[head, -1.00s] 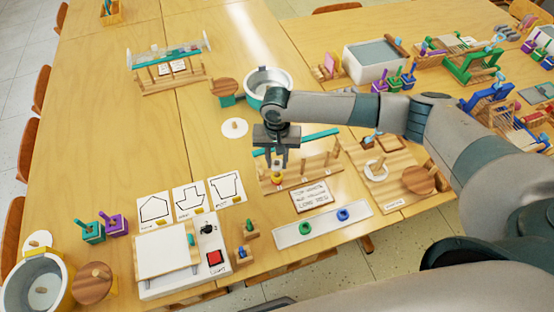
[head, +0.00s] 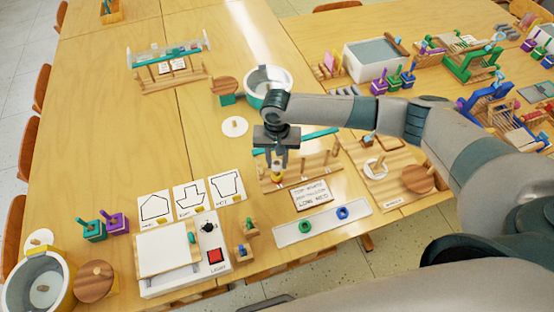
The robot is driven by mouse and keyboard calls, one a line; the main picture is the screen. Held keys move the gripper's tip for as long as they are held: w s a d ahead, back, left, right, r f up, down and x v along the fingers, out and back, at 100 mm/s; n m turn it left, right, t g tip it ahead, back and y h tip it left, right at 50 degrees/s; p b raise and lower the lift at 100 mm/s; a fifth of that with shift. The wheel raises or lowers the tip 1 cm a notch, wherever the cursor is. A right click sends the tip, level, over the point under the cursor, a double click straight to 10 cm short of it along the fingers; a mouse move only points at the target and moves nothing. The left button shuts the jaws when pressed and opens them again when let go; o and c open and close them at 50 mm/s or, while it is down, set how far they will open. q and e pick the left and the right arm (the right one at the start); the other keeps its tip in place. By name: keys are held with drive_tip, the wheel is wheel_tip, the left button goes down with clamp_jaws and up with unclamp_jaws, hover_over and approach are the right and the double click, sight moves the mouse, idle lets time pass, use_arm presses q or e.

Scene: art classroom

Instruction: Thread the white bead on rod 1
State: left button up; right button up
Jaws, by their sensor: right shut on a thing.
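The wooden rod stand (head: 312,170) with several upright rods lies at the middle right of the table in the head view. My right gripper (head: 278,166) is over its left end and points down. It is shut on a small pale thing, which looks like the white bead; the fingers hide most of it. Just below the fingertips a yellow bead (head: 278,177) sits at the leftmost rod, probably rod 1. Whether the white bead is around that rod cannot be made out. My left gripper is not in view.
A lettered card (head: 311,195) lies in front of the stand. A white tray (head: 324,222) holds a green and a blue ring-like bead. A light box (head: 180,253) stands front left, a pot (head: 268,83) behind the gripper. The table's left middle is clear.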

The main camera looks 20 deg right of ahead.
drive_tip(key=o, duration=1.1)
drive_tip(key=shift+r, duration=0.15)
wheel_tip(320, 180, up, 17)
drive_tip(key=b, duration=0.4)
drive_tip(key=shift+r, duration=0.1)
idle(0.8)
